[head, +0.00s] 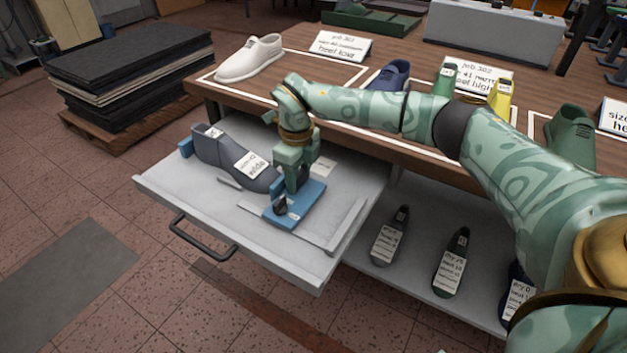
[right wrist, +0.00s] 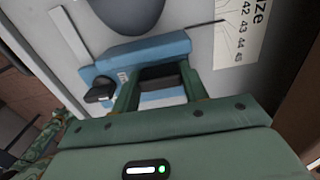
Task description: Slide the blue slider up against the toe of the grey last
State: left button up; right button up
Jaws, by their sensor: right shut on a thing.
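A blue block (head: 186,147) stands at the last's heel. The drawer (head: 165,195) has a raised rail (head: 340,228) at right and a black handle (head: 200,238). A size scale (right wrist: 240,30) lies beyond the slider. The bench (head: 300,65) carries other lasts and cards.

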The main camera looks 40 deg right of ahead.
pick_arm(q)
jog(key=shift+s+d, duration=0.1)
jog(key=shift+s, duration=0.3)
pick_arm(e)
jog(key=shift+w+a, duration=0.15)
jog(key=shift+w, duration=0.25)
pick_arm(q)
jog(key=shift+d, duration=0.15)
pick_arm(e)
jog(key=o, duration=1.4)
pick_arm(q)
jog(key=shift+t, duration=0.3)
jog(key=w+r+p, duration=0.1)
jog(key=p, duration=0.1)
jog(key=w+r+p, duration=0.1)
jog(key=r+p, duration=0.1)
jog(key=w+r+p, duration=0.1)
jog(key=r+p, duration=0.1)
jog(key=shift+r, duration=0.1)
pick_arm(e)
notch_tip(320, 180, up, 16)
jog(key=shift+r, duration=0.15)
pick_arm(q)
jog(key=shift+s, duration=0.1)
